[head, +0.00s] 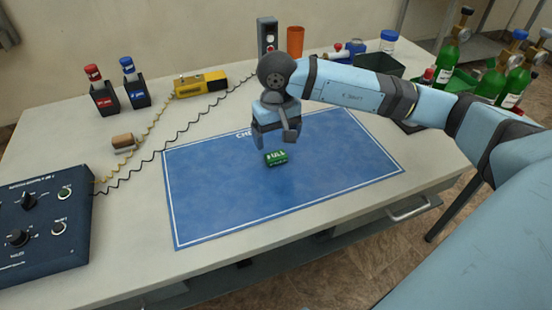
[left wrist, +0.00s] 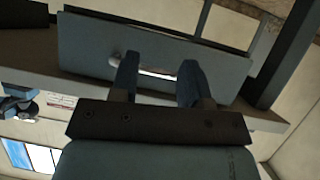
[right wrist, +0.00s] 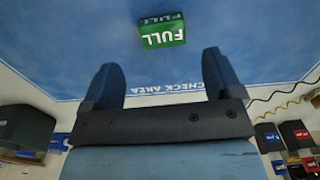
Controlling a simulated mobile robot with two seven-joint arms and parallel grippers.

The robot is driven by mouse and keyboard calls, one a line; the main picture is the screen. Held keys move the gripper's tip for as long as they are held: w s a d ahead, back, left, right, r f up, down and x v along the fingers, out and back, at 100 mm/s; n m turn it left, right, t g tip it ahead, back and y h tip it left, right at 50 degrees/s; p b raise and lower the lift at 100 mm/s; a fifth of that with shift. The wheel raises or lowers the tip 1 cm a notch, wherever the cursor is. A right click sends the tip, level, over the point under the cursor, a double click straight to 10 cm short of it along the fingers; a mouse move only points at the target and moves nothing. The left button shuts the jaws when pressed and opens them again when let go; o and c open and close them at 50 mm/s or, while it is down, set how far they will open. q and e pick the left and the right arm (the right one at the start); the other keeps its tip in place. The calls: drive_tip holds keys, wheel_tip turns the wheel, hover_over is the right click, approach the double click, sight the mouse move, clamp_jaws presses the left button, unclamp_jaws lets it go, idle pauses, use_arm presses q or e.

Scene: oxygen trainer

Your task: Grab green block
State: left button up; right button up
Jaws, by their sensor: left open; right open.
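The green block (head: 276,157), with white lettering, lies on the blue mat (head: 215,205) in the head view. In the right wrist view the green block (right wrist: 162,32) reads "FULL" and sits beyond the fingertips, between their lines. My right gripper (head: 277,145) is open and empty, pointing down just above and behind the block, apart from it. Its fingers also show in the right wrist view (right wrist: 160,75). My left gripper (left wrist: 158,70) is open and empty in the left wrist view, in front of a drawer front with a handle. It is not in the head view.
A dark control box (head: 45,230) with knobs stands at the left. Red and blue bottles (head: 103,92), a yellow device (head: 201,84) and a brown roll (head: 123,142) are at the back left. Green bottles (head: 452,55) stand at the right. The mat around the block is clear.

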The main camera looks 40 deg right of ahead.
sight(275, 154)
drive_tip(key=f+b, duration=0.1)
drive_tip(key=f, duration=0.4)
drive_tip(key=shift+a+f, duration=0.2)
drive_tip(key=c, duration=1)
drive_tip(key=shift+r, duration=0.15)
